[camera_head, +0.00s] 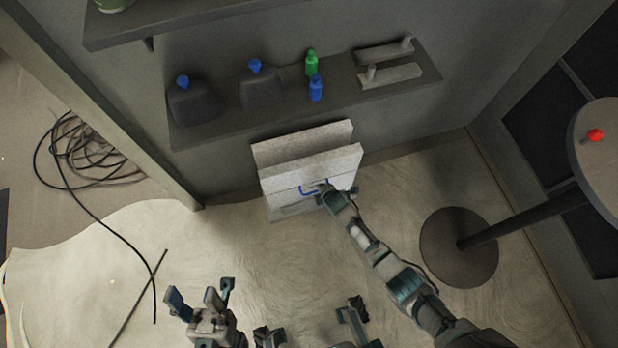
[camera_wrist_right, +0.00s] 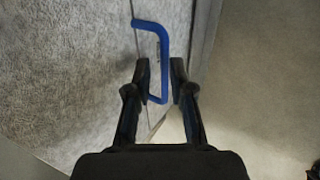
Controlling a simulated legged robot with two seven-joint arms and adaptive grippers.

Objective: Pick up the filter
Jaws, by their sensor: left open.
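Pale grey flat filters stand leaning against the wall on the floor. The front filter (camera_head: 318,168) has a blue handle (camera_head: 308,188) on its face. In the right wrist view the filter (camera_wrist_right: 75,70) fills the left side, with the blue handle (camera_wrist_right: 164,50) upright near the middle. My right gripper (camera_head: 328,191) is at the handle; in the wrist view its fingers (camera_wrist_right: 160,75) are apart, on either side of the handle's lower part, with gaps visible. My left gripper (camera_head: 201,292) is open and empty over the floor, away from the filters.
A shelf (camera_head: 220,120) above the filters holds dark jugs (camera_head: 192,104), a green bottle (camera_head: 311,63) and a blue bottle (camera_head: 316,90). A round-based stand (camera_head: 459,262) is at right. Black cable (camera_head: 75,150) lies at left. Floor before the filters is clear.

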